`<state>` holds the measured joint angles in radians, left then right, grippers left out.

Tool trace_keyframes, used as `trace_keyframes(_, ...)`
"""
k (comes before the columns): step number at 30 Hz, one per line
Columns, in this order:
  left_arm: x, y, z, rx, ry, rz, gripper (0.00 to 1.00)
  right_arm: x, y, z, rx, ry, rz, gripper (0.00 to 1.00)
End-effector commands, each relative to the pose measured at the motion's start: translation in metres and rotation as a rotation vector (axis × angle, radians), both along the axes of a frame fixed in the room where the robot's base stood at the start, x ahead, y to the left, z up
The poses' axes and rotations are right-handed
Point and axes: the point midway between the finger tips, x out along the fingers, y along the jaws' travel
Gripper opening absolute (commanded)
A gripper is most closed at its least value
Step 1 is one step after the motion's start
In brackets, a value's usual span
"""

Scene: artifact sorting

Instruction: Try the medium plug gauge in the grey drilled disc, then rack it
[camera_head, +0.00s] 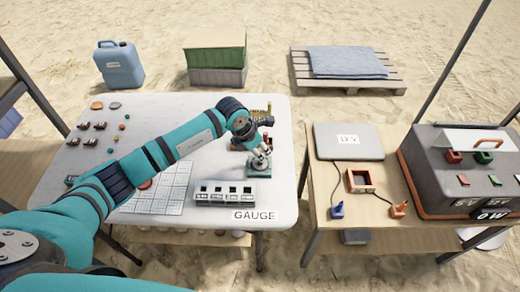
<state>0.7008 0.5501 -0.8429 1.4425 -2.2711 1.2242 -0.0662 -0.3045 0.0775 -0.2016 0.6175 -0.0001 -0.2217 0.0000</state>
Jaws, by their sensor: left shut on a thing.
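My left gripper (262,153) points down at the right side of the white table. It is shut on what seems to be the medium plug gauge, which is too small and too covered to make out. Just under the fingers is a teal block (259,171) with something greyish on top. I cannot tell whether that is the drilled disc, or whether the held thing touches it. A pale rack (232,198) with several dark square openings lies in front, behind the GAUGE label (254,215). A grey disc (115,105) lies at the table's back left. My right gripper is not in view.
Small brown and green pieces (100,126) lie on the table's left. A white gridded sheet (165,190) lies under my arm. A brass-coloured rack (258,114) stands behind the gripper. The right table (318,205) holds a laptop-like box (348,141) and a red frame (360,181).

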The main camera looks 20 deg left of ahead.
Motion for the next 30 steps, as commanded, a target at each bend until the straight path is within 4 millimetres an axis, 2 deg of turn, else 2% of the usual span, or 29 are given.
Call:
trace_keyframes(7, 0.0000, 0.0001, 0.0006, 0.000, 0.000, 0.000, 0.00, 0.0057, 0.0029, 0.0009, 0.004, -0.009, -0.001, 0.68)
trace_keyframes(30, -0.0004, 0.0005, -0.0003, 0.000, 0.000, 0.000, 0.00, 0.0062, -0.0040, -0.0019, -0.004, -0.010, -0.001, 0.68)
